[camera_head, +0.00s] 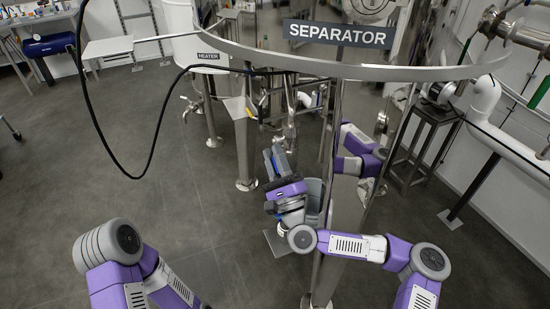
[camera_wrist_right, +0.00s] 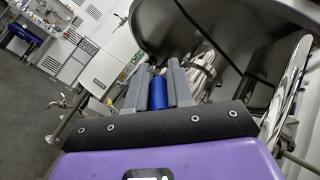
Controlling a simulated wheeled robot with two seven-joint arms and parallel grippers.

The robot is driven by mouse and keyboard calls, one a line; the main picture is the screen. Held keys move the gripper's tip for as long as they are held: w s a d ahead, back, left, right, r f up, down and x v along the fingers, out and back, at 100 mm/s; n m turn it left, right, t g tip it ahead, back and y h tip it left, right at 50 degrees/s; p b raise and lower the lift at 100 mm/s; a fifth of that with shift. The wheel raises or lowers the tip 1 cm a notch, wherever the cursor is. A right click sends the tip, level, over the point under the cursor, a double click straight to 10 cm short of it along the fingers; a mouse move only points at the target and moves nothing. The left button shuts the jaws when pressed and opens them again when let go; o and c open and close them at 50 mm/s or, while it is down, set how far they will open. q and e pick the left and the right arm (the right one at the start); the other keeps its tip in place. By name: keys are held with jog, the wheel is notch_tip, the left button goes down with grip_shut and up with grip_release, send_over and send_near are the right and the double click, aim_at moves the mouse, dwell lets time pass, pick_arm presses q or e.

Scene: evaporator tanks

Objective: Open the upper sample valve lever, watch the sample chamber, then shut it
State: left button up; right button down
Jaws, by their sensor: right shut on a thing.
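My right gripper (camera_head: 274,160) reaches in under the steel ring of the separator, among the steel legs and pipes. In the right wrist view its two grey fingers (camera_wrist_right: 158,88) are shut on a blue lever grip (camera_wrist_right: 158,93). The fingers hide the sides of the grip, and I cannot make out the rest of the valve or how far the lever is turned. Steel fittings (camera_wrist_right: 203,68) show just beyond the fingers. I cannot pick out the sample chamber for certain. My left arm shows at the lower left of the head view, but its gripper is out of view.
A white HEATER tank (camera_head: 208,58) stands behind on the left. A black cable (camera_head: 88,100) hangs in a loop. A dark stand (camera_head: 425,140) is at the right. The floor (camera_head: 120,180) on the left is clear.

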jog(key=shift+w+a+f, duration=0.1)
jog(key=shift+a+f, duration=0.05)
jog(key=shift+f, duration=0.25)
jog(key=c, duration=1.1)
grip_release()
jog(key=shift+w, duration=0.1)
jog(key=shift+r, duration=0.15)
jog(key=shift+p+v, duration=0.3)
jog(key=shift+v, duration=3.55)
